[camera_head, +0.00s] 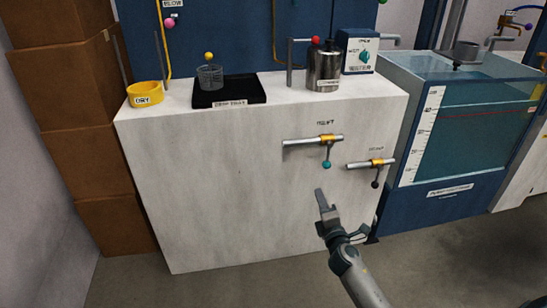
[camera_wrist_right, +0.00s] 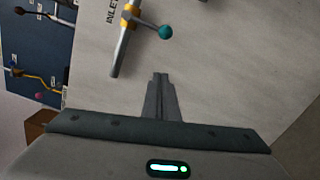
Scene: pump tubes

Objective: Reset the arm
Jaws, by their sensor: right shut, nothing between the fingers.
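My right gripper (camera_head: 321,198) is in front of the white cabinet's front face, below the upper valve. Its fingers are shut with nothing between them, and it also shows in the right wrist view (camera_wrist_right: 160,78). The upper valve, labelled INLET, has a yellow body and a lever with a teal knob (camera_head: 327,164); the lever hangs down. In the right wrist view the teal knob (camera_wrist_right: 166,32) is apart from the fingertips. A second valve with a dark knob (camera_head: 375,184) sits lower right on the same face. My left gripper is not in view.
The white cabinet (camera_head: 200,190) carries a yellow DRY ring (camera_head: 145,94), a black drip tray (camera_head: 240,96) with a mesh cup, a steel canister (camera_head: 324,70) and a blue meter box (camera_head: 357,50). A water tank (camera_head: 460,125) stands right. Brown boxes (camera_head: 80,110) stand left. Floor in front is clear.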

